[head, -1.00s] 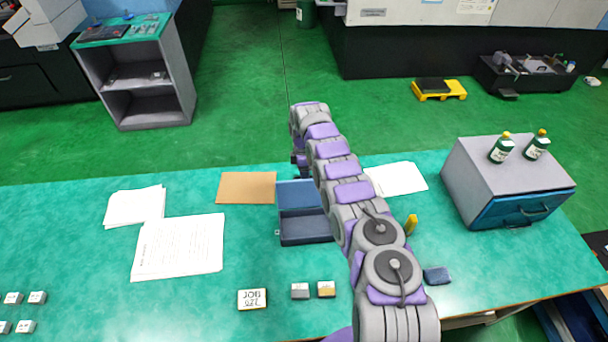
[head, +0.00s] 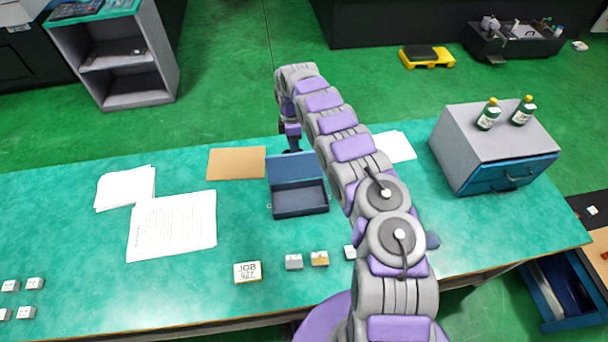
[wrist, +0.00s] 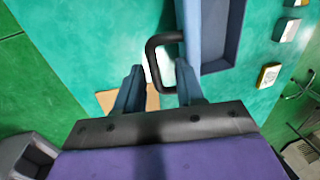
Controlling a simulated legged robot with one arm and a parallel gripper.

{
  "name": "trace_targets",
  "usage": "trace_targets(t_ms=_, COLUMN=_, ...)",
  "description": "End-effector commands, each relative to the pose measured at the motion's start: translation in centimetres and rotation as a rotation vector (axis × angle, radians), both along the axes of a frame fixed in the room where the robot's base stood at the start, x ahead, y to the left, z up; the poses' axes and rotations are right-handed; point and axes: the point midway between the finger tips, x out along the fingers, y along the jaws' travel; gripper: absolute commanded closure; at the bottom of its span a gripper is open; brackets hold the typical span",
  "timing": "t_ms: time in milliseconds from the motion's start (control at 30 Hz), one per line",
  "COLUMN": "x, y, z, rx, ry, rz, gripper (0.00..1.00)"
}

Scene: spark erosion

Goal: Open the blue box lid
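The blue box (head: 300,201) stands on the green table, and its dark interior looks empty. Its lighter blue lid (head: 296,168) is raised along the far side, so the box is open. In the wrist view the lid (wrist: 192,28) is seen nearly edge-on beside the open box (wrist: 220,66). A black loop handle (wrist: 150,56) sticks out from the lid. My gripper (wrist: 158,82) has its two fingers apart, with the handle's loop reaching between them. In the head view my gripper (head: 291,147) hangs just behind the lid, its fingertips partly hidden.
A brown sheet (head: 236,163) and papers (head: 172,224) lie left of the box. A job sign (head: 247,272) and small blocks (head: 294,262) lie in front. A grey drawer cabinet (head: 477,140) with two green bottles stands at the right.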

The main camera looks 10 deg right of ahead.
Motion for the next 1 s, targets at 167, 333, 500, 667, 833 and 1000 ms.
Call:
trace_targets(t_ms=167, x=-1.2, y=-0.5, z=0.2, rx=-0.008, ry=0.001, rz=-0.005, gripper=0.62)
trace_targets(t_ms=333, x=-2.4, y=-0.4, z=0.3, rx=-0.006, ry=0.004, rz=-0.001, gripper=0.62)
trace_targets(t_ms=500, x=-3.7, y=-0.7, z=0.3, rx=-0.008, ry=0.005, rz=-0.005, gripper=0.62)
trace_targets(t_ms=667, x=-4.9, y=-0.6, z=0.5, rx=-0.006, ry=0.002, rz=-0.002, gripper=0.62)
trace_targets(t_ms=833, x=-6.5, y=-0.8, z=0.6, rx=-0.008, ry=0.003, rz=-0.005, gripper=0.62)
trace_targets(t_ms=1000, x=-8.2, y=-0.9, z=0.8, rx=-0.007, ry=0.005, rz=-0.004, gripper=0.62)
